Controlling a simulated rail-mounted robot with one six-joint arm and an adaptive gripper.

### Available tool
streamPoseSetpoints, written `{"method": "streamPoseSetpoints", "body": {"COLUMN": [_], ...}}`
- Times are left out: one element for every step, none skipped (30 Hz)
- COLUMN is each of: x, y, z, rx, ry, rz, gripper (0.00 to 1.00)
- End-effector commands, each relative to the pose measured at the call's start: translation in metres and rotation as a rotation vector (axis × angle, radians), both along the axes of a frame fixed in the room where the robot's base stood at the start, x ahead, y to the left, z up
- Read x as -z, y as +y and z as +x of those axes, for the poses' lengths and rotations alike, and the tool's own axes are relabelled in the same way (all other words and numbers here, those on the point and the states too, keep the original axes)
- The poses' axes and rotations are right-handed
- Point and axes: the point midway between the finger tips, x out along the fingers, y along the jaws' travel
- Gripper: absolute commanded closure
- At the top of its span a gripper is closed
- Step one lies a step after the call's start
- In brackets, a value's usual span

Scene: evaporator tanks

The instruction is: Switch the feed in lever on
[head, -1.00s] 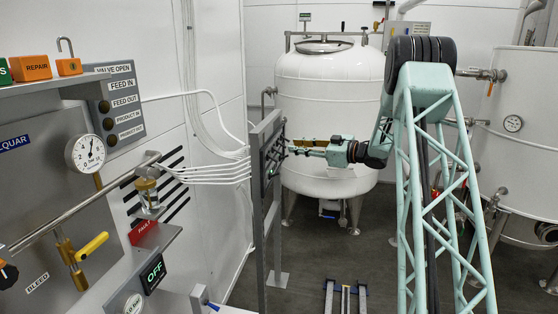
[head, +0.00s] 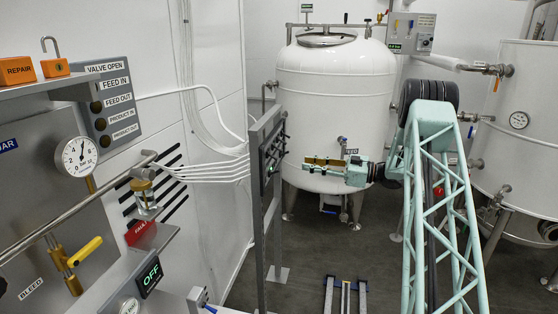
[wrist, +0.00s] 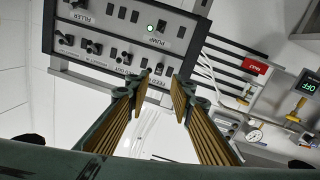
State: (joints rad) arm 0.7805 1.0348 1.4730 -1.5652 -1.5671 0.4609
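A dark control panel (wrist: 105,40) fills the upper left of the wrist view, with several small black levers and switches and a green lamp by the PUMP label. In the head view the panel (head: 268,150) shows nearly edge-on. My gripper (wrist: 162,78) is open and empty, its fingertips pointing at the panel's lower edge. A small dark lever (wrist: 159,70) shows between the fingertips, by a label that seems to begin FEED; its full name and setting are unclear. In the head view my gripper (head: 305,161) stands just right of the panel, apart from it.
A status box (head: 108,105) labelled FEED IN, FEED OUT, PRODUCT IN and PRODUCT OUT has dark lamps. A white tank (head: 335,90) stands behind my gripper. Pipes, a gauge (head: 77,156) and a yellow-handled valve (head: 85,250) are at left. Grey floor is clear around the rail.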

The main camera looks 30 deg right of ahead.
Motion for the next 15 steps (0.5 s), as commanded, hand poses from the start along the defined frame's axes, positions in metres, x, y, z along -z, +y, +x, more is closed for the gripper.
{"method": "streamPoseSetpoints", "body": {"x": [-0.0001,-0.0001,-0.0001,-0.0001,-0.0001,-0.0002,-0.0002,-0.0002,-0.0002,-0.0002,-0.0002,-0.0002,-0.0002,-0.0002,-0.0002], "y": [0.0000,0.0001,0.0001,0.0002,0.0002,0.0004,0.0007,0.0012,0.0019,0.0026,0.0035,0.0048,0.0060,0.0074,0.0094], "z": [0.0001,0.0002,0.0002,0.0003,0.0003,0.0005,0.0008,0.0012,0.0020,0.0027,0.0036,0.0049,0.0061,0.0075,0.0095], "rx": [0.000,0.000,0.000,0.000,0.000,0.000,0.000,0.000,0.000,0.000,0.000,0.000,0.000,0.000,0.000], "ry": [0.000,0.000,0.000,0.000,0.000,0.000,0.000,0.000,0.000,0.000,0.000,0.000,0.000,0.000,0.000], "rz": [0.000,0.000,0.000,0.000,0.000,0.000,0.000,0.000,0.000,0.000,0.000,0.000,0.000,0.000,0.000], "gripper": [0.79,0.79,0.79,0.79,0.79,0.79,0.79,0.79,0.79,0.79,0.79,0.79,0.79,0.79,0.79]}}
